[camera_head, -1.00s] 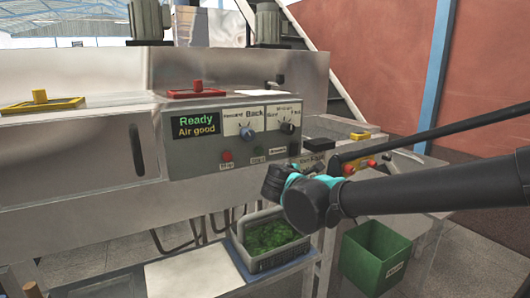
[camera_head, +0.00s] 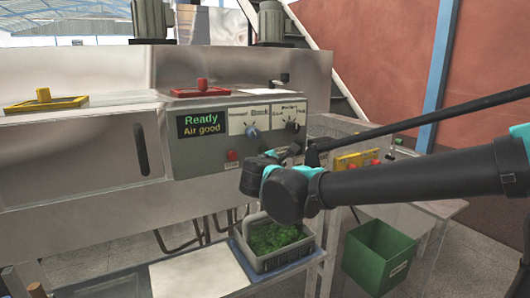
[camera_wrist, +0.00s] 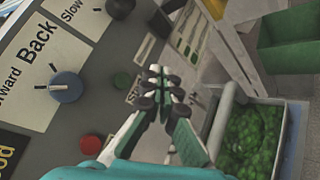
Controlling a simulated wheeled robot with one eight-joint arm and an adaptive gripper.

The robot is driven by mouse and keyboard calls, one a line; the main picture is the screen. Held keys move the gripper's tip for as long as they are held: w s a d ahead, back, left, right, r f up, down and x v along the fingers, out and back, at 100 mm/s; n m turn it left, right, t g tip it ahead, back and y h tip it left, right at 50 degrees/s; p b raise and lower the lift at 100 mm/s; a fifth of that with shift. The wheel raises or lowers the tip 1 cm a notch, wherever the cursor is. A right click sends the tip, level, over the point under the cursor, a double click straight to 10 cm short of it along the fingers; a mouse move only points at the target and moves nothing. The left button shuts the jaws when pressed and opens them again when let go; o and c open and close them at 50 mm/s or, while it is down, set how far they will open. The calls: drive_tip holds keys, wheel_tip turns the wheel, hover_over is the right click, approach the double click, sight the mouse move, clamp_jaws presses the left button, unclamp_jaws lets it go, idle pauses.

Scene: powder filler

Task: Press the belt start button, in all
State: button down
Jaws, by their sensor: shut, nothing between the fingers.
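The grey control panel (camera_head: 205,160) has a lit screen reading "Ready / Air good".
A blue knob (camera_wrist: 66,87) and a black knob (camera_wrist: 120,8) are on the panel near the gripper. A grey crate (camera_head: 266,262) of green pieces stands below, with a green bin (camera_head: 375,255) to the right. Red and yellow parts (camera_head: 357,159) lie behind my arm.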

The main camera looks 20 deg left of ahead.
sight(264, 150)
drive_tip(key=w+a, duration=0.5)
drive_tip(key=shift+a, duration=0.35)
idle(1.3)
drive_tip(key=shift+w+a, duration=0.25)
drive_tip(key=shift+a, duration=0.05)
